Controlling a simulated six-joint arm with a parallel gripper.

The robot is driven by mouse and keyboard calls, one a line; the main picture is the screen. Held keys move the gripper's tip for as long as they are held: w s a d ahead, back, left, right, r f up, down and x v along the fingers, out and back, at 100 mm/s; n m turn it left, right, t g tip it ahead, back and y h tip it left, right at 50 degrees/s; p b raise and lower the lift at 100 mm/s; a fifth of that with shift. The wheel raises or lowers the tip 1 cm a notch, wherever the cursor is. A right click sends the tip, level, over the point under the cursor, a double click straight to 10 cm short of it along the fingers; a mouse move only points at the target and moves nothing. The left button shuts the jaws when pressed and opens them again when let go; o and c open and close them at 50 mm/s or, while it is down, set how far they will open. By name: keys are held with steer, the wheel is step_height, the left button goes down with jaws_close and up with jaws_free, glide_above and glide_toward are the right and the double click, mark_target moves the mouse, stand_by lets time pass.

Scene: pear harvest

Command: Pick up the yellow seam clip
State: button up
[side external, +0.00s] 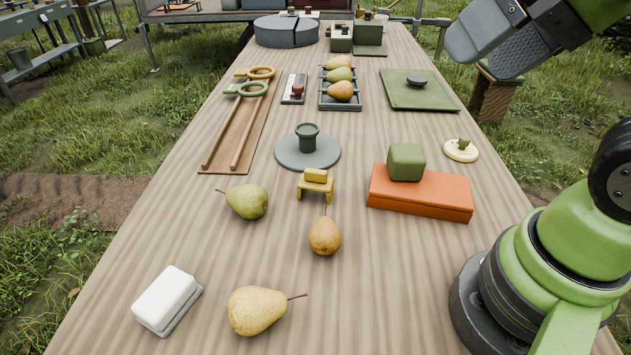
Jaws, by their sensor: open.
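The yellow seam clip (316,184) stands on the wooden table near its middle, a small bridge shape with two legs and a block on top. It sits just in front of a grey disc and behind a brown pear. My gripper (484,50) is at the top right, raised above the table and well away from the clip. Its two grey fingers are apart with nothing between them. Nothing hides the clip in this view.
An orange block (420,196) with a green cube (406,162) stands right of the clip. A grey disc (292,153) bears a dark green knob. Pears (325,236) lie in front and left. A white block (167,299) is at the front left.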

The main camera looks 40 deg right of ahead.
steer(key=w+n+g, duration=0.2)
steer(key=w+n, duration=0.2)
steer(key=w, duration=0.5)
steer(key=n+g+h, duration=0.2)
steer(key=n+g, duration=0.2)
steer(key=n, duration=0.2)
glide_above(316, 170)
steer(key=s, duration=0.1)
step_height(316, 170, down, 15)
steer(key=shift+n+g, duration=0.4)
steer(key=shift+g, duration=0.1)
steer(key=f, duration=0.5)
steer(key=w+f, duration=0.1)
steer(key=f, duration=0.2)
steer(key=shift+a, duration=0.35)
steer(key=shift+d+f, duration=0.2)
steer(key=shift+f, duration=1.35)
steer(key=shift+d+f, duration=0.15)
steer(key=shift+f, duration=1.35)
steer(key=c, duration=1)
